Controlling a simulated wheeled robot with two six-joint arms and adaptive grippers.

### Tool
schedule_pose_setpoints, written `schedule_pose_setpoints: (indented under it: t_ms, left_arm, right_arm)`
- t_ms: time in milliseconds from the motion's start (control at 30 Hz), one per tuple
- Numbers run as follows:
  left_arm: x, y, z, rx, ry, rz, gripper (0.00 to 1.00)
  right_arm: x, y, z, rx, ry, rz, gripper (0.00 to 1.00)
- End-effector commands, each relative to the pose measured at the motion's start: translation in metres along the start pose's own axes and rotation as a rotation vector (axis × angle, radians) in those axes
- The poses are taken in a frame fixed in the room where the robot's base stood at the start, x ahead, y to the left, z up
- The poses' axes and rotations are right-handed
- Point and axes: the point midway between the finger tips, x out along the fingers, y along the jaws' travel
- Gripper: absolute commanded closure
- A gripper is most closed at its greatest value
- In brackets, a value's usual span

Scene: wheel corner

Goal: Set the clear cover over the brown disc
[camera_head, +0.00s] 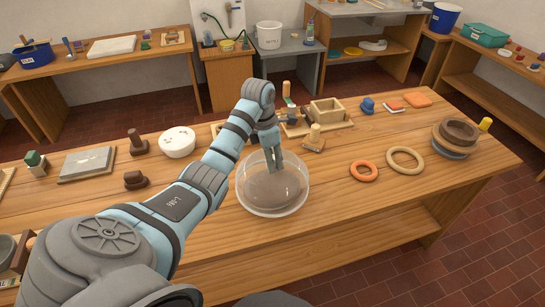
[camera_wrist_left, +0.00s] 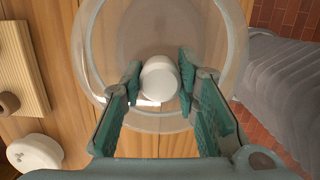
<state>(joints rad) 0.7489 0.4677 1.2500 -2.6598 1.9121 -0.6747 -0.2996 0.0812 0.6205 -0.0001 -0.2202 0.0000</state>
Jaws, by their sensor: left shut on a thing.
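The clear cover (camera_head: 250,204) is a round transparent dome at the front middle of the wooden table. The brown disc (camera_head: 277,187) shows through it, inside its outline in the head view. My left gripper (camera_head: 273,168) points down at the top of the cover. In the left wrist view the fingers (camera_wrist_left: 160,85) are shut on the cover's pale round knob (camera_wrist_left: 160,76), and the cover's rim (camera_wrist_left: 88,85) spreads around them. I cannot tell whether the rim touches the table. My right gripper is not in view.
An orange ring (camera_head: 363,171) and a pale ring (camera_head: 405,160) lie right of the cover. A white round container (camera_head: 177,142) stands left, and a wooden stamp-like tool (camera_head: 313,138) behind. The table's front edge is close to the cover.

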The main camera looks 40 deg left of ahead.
Motion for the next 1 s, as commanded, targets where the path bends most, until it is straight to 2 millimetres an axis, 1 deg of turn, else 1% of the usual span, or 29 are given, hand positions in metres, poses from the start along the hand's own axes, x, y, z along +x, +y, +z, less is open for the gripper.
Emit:
schedule_pose_setpoints:
  t_ms: [33, 800, 833, 967, 1000]
  left_arm:
    - [0.004, 0.000, -0.001, 0.000, 0.000, 0.000, 1.00]
    - [0.042, 0.000, -0.006, 0.000, 0.000, 0.000, 1.00]
    - [0.042, 0.000, -0.006, 0.000, 0.000, 0.000, 0.70]
    - [0.041, 0.000, -0.006, 0.000, 0.000, -0.001, 0.49]
    - [0.041, 0.000, -0.006, 0.000, 0.000, -0.001, 0.48]
  right_arm:
    - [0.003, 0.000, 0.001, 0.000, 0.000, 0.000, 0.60]
    - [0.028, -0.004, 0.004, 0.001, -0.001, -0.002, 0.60]
    - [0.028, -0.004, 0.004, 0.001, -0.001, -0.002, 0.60]
    - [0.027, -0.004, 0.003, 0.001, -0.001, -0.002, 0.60]
    - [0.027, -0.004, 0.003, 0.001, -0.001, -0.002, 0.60]
